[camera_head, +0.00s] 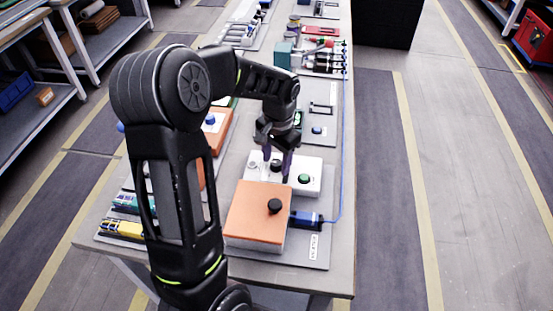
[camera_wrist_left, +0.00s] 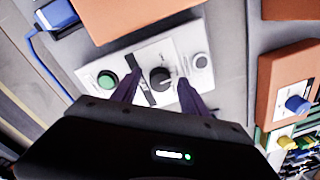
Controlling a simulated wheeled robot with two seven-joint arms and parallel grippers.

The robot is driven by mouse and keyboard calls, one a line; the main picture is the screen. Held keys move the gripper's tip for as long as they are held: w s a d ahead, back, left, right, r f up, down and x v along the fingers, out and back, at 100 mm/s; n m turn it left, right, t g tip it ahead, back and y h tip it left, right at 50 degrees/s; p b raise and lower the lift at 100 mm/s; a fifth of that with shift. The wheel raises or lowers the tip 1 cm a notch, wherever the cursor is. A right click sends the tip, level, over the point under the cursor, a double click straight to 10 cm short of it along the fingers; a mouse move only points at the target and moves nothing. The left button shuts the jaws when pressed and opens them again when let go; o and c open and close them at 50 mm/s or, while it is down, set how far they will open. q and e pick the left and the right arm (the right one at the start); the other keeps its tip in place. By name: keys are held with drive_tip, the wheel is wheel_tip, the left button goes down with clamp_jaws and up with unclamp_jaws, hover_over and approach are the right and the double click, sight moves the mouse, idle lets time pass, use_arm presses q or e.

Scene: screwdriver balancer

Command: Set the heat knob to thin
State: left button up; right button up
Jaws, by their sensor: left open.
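A white control box (camera_head: 312,172) stands on the bench behind an orange-topped box. It carries a green button (camera_head: 303,178), which also shows in the left wrist view (camera_wrist_left: 107,80). Beside the button is a black knob (camera_wrist_left: 160,77), then a pale round part (camera_wrist_left: 201,61). My left gripper (camera_head: 277,166) points down over the white box, open. In the left wrist view its dark fingers lie on either side of the black knob; I cannot tell whether they touch it. The knob's labels and setting are too small to read. My right gripper is not in view.
More orange boxes and small tools lie to the left. Other tools line the bench (camera_head: 343,240) farther back. The floor to the right is clear.

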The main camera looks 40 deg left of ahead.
sight(278, 163)
use_arm(q)
drive_tip(key=r, duration=0.7)
drive_tip(key=shift+d+r+b, duration=0.2)
drive_tip(key=shift+r+b, duration=0.1)
drive_tip(key=shift+r, duration=0.05)
